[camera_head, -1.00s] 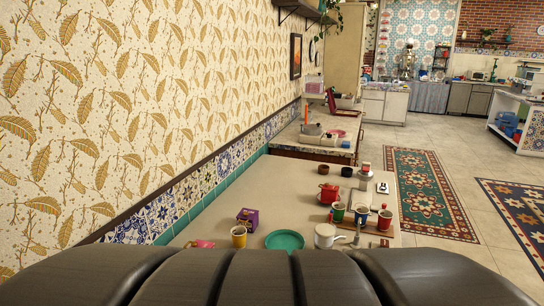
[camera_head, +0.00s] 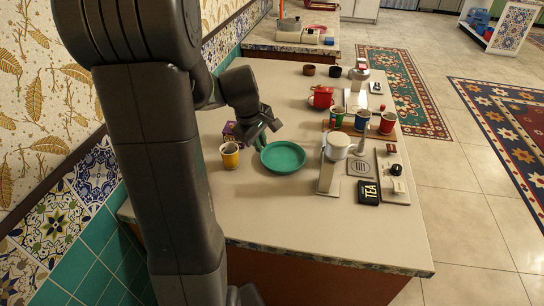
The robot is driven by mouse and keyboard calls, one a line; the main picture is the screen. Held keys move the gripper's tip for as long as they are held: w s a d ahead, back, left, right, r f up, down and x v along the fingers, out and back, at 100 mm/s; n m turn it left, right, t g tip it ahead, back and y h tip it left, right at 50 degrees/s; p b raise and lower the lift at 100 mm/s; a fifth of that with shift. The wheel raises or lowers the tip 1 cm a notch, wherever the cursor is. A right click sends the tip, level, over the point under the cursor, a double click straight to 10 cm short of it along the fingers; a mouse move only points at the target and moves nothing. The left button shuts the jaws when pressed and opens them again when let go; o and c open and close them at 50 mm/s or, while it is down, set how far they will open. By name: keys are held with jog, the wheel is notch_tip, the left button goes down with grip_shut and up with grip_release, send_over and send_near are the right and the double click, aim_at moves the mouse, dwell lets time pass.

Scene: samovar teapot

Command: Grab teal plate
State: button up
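The teal plate (camera_head: 283,158) lies flat on the grey countertop, near the middle of the head view, and it looks empty. My gripper (camera_head: 267,133) is at the plate's back-left rim, pointing down towards it. Its fingers look spread apart, with no plate rim seen between them. I cannot tell whether a fingertip touches the rim. My dark arm covers the left part of the view.
A yellow cup (camera_head: 230,155) stands left of the plate, with a purple box (camera_head: 229,131) behind it, partly hidden by my arm. Several colourful cups and a black TEA box (camera_head: 368,193) are farther right. The counter's front is clear.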

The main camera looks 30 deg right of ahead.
aim_at(267, 166)
jog(key=x, duration=1.1)
jog(key=shift+a+f, duration=0.1)
jog(key=shift+f, duration=0.05)
jog(key=shift+c, duration=0.4)
grip_shut()
